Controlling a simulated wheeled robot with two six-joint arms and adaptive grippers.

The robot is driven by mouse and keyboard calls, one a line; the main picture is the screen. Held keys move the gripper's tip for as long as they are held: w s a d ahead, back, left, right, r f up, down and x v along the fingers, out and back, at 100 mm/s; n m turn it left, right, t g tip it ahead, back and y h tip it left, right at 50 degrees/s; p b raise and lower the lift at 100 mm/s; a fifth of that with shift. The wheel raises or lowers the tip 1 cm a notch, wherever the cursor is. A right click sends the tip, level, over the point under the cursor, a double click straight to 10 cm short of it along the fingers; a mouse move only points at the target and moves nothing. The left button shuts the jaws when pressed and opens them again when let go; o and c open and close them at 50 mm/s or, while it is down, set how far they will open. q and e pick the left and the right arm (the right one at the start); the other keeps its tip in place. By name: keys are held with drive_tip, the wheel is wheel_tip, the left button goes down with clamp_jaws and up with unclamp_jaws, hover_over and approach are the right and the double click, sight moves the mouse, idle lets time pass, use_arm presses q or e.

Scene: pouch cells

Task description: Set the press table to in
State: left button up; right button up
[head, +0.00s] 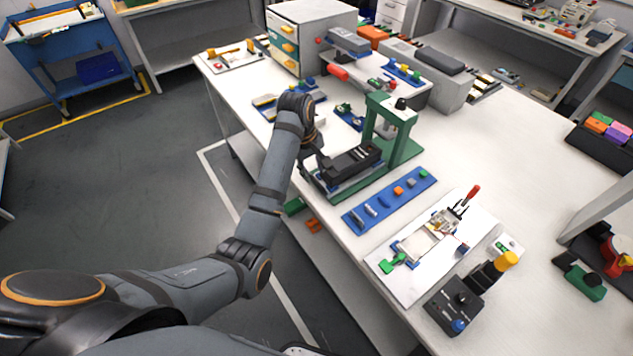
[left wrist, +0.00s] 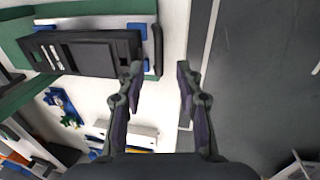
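The press has a green upright frame (head: 398,112) on a green base near the table's front-left edge. Its press table, a black slotted block (head: 350,163) on a pale plate with blue parts, lies mostly to the left of the frame. The block also shows at the upper left of the left wrist view (left wrist: 85,52). My left gripper (head: 318,152) is at the left end of the block; its tips are partly hidden in the head view. In the left wrist view the left gripper (left wrist: 160,70) is open and empty, beside the block's end. My right gripper is not in view.
A blue strip with small parts (head: 352,216) and a white fixture board (head: 382,262) lie in front of the press. A black control box (head: 440,312) is nearer. A cabinet (head: 300,14) and grey bins stand behind. Open floor lies left of the table.

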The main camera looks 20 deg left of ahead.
sight(317, 182)
use_arm(q)
drive_tip(key=f, duration=0.4)
drive_tip(key=shift+w+d, duration=0.3)
drive_tip(key=shift+d, duration=0.1)
drive_tip(key=shift+w+f, duration=0.1)
drive_tip(key=shift+f, duration=0.45)
drive_tip(key=shift+c, duration=0.4)
clamp_jaws()
